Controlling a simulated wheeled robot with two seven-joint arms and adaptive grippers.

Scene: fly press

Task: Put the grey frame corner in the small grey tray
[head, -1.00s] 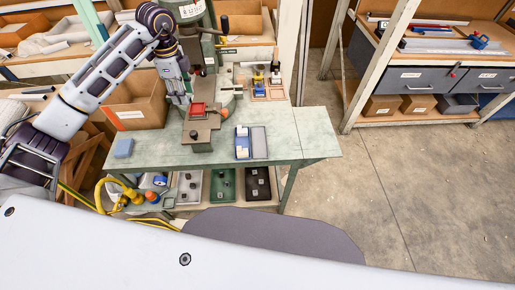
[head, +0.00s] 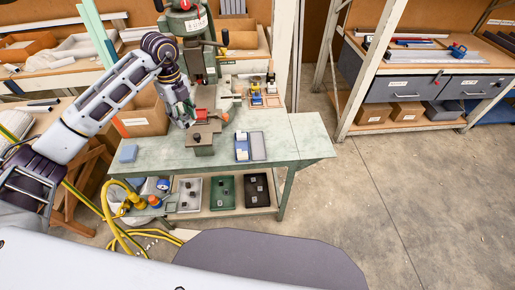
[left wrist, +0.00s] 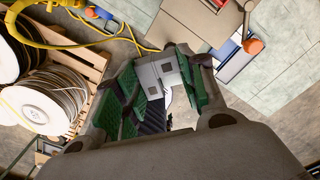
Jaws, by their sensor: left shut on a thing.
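My left gripper (head: 190,120) is above the left side of the green workbench, close beside the fly press. It is shut on a light grey block-like piece, which looks like the grey frame corner (left wrist: 158,72); it shows between the green finger pads in the left wrist view. In the head view the piece is too small to make out. A light grey tray (head: 190,207) holding small dark parts stands on the low shelf under the bench, left of a green tray and a black tray. I cannot tell for sure if it is the named tray. My right gripper is not in view.
The fly press (head: 198,58) stands at the back of the workbench (head: 300,140). A yellow hose (head: 108,205) hangs at the front left. The bench's right end is clear.

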